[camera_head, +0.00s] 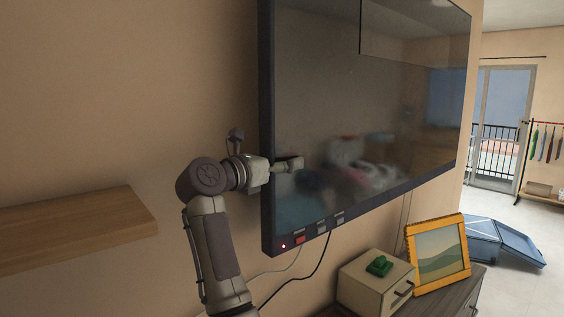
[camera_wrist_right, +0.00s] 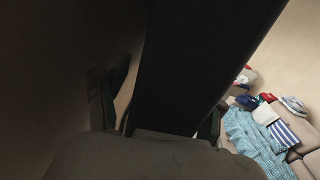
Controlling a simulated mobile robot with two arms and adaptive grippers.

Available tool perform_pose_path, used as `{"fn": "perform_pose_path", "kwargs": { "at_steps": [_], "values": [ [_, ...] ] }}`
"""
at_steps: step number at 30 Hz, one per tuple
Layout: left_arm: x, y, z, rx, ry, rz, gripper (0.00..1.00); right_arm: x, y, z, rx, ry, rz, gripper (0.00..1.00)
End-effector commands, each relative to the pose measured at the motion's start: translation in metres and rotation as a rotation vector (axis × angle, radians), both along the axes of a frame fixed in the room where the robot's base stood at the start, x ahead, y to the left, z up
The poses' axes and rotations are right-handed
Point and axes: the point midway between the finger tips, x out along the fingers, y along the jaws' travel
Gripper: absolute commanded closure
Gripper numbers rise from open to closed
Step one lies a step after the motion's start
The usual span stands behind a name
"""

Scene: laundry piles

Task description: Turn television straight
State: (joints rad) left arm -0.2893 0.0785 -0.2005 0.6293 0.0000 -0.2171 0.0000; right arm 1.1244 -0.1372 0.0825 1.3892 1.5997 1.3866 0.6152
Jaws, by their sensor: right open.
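The television (camera_head: 400,110) is a large dark screen with a thick frame, at upper centre and right in the head view. Its left edge stands out towards me and it recedes to the right. My right gripper (camera_head: 285,165) is at that left edge, with one finger in front of the screen and the other hidden behind the frame. In the right wrist view, the television's dark edge (camera_wrist_right: 200,55) lies between the two open fingers of the gripper (camera_wrist_right: 158,112). Whether the fingers touch it, I cannot tell. My left gripper is not in view.
A wooden shelf (camera_head: 75,228) juts from the wall at left. Cables (camera_head: 312,272) hang below the television. A cabinet (camera_head: 462,293) carries a small drawer box (camera_head: 362,288) with a green object and an orange-framed picture (camera_head: 437,255). Open floor lies at far right. Clothes (camera_wrist_right: 255,140) lie on a sofa.

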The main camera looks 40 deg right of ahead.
Motion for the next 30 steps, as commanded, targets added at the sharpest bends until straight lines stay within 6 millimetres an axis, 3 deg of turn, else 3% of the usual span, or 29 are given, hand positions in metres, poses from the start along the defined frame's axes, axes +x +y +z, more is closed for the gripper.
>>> {"fn": "perform_pose_path", "kwargs": {
  "at_steps": [1, 5, 18, 30],
  "values": [
    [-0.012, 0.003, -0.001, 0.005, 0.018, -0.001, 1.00, 0.000, 0.000, 0.001, 0.000, -0.001, 0.000, 0.31],
    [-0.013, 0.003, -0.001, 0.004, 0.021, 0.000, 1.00, 0.000, 0.000, 0.014, 0.001, -0.005, 0.001, 0.31],
    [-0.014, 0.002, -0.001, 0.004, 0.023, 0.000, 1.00, -0.001, 0.000, 0.090, 0.000, -0.002, 0.001, 0.31],
    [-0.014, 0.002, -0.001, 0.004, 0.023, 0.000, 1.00, -0.001, 0.000, 0.100, 0.000, 0.000, 0.001, 0.31]
  ]
}}
